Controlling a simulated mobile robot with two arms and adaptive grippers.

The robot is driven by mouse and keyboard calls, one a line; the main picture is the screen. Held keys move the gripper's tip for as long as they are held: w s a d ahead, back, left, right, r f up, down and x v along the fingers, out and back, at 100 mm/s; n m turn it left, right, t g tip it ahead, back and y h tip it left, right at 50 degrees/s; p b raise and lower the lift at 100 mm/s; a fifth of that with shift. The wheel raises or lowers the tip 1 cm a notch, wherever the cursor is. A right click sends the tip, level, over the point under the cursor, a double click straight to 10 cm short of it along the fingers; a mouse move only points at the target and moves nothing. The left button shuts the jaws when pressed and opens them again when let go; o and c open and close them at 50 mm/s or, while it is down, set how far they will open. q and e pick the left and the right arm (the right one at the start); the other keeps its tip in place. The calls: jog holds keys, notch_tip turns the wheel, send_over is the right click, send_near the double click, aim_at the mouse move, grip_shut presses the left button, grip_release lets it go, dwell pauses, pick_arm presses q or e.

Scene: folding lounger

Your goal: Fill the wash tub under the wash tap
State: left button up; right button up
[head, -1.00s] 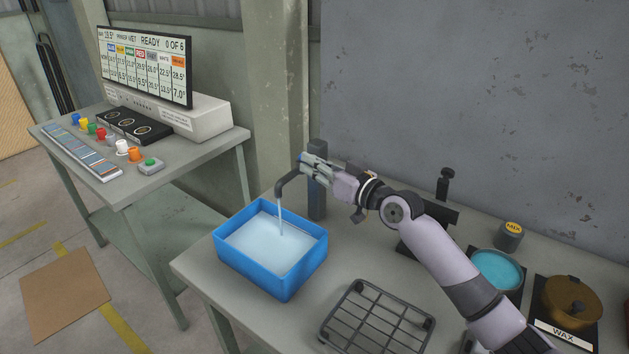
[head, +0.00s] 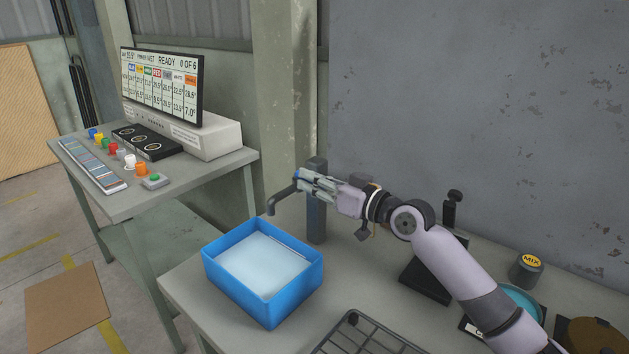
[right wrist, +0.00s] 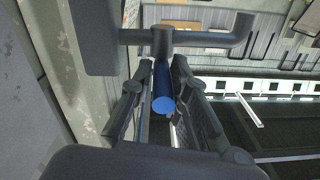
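The wash tub (head: 262,297) is a blue rectangular tub on the bench. Pale water (head: 262,265) lies in it, below the rim. The dark wash tap (head: 316,215) stands behind it, its spout (head: 278,200) reaching over the tub's back edge. No stream falls from the spout. My right gripper (head: 308,183) is at the tap's top. In the right wrist view, its fingers (right wrist: 162,80) close in on both sides of the blue-ended tap lever (right wrist: 163,103); finger contact is hard to see. My left gripper is not in view.
A wire rack (head: 358,335) lies at the bench's front. A black stand (head: 428,275), a MIX jar (head: 526,270), a teal pot (head: 522,300) and a brown pot (head: 597,335) are to the right. A side table (head: 125,205) holds a screen and coloured pegs.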

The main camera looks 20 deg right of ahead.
jog(key=o, duration=0.4)
jog(key=shift+w, duration=0.1)
jog(key=shift+c, duration=0.2)
jog(key=shift+s+a+r, duration=0.1)
jog(key=shift+s, duration=0.1)
jog(key=v, duration=1.2)
jog(key=shift+c, duration=0.4)
